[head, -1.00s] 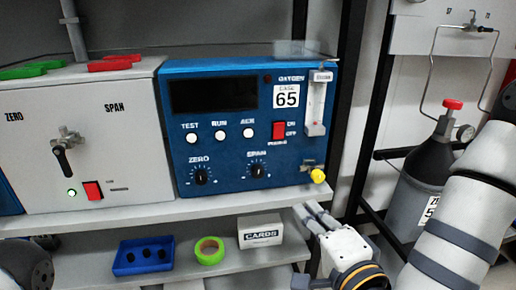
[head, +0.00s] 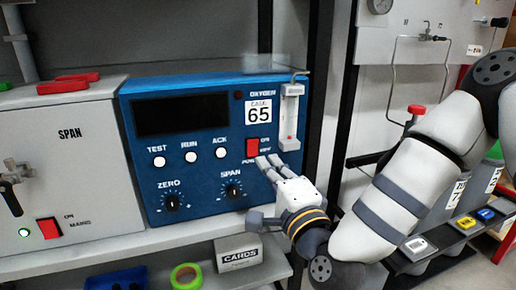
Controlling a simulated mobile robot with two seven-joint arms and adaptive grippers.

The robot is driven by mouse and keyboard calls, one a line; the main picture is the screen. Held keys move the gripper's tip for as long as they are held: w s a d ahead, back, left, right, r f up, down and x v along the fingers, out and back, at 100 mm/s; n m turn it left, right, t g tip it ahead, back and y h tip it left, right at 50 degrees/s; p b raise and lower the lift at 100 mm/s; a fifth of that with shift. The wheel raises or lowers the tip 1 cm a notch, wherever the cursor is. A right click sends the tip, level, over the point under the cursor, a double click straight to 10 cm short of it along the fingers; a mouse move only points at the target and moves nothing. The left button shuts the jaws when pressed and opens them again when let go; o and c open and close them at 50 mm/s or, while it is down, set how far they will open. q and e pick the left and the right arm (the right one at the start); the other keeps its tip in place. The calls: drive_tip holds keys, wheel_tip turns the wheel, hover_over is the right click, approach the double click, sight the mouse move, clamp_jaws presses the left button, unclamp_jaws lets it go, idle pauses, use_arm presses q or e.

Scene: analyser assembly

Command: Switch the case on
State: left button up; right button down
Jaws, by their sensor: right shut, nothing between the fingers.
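The blue case (head: 180,190) labelled 65 stands on the shelf, with a dark blank display (head: 183,115). I cannot tell whether the fingertips touch the panel. My left gripper is not in view.
A grey box (head: 75,170) with a black handle, red switch and lit green lamp stands left of the case. Below are a CARDS box (head: 238,255), green tape (head: 186,276) and a blue tray (head: 118,280). A black rack post (head: 322,100) rises right of the case.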

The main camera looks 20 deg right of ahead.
sight(254, 141)
drive_tip(key=w, duration=0.4)
drive_tip(key=w+r, duration=0.1)
drive_tip(key=w, duration=0.2)
drive_tip(key=shift+a, duration=0.1)
